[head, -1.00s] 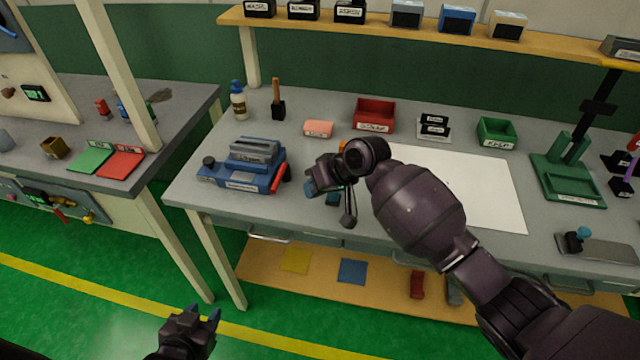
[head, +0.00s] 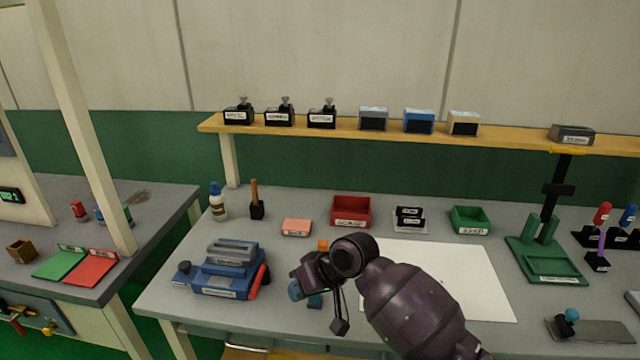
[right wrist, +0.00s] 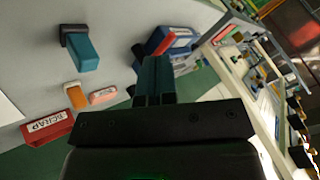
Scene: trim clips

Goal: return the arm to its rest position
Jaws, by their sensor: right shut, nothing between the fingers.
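My right arm comes in from the lower right in the head view. Its gripper (head: 318,297) hangs over the front part of the grey workbench (head: 215,325), just right of a blue machine (head: 225,270) with a red handle. In the right wrist view the two teal fingers (right wrist: 153,80) are together with nothing between them. A teal block on a dark base (right wrist: 82,50) shows beside them, apart from the fingers. My left gripper is outside the head view.
A red SCRAP bin (head: 351,211), a pink block (head: 297,227), a green bin (head: 470,219) and a white sheet (head: 480,280) lie on the bench. A green stand (head: 545,260) is at right. A wooden shelf (head: 350,130) with several boxes runs behind. A second bench (head: 150,220) stands left.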

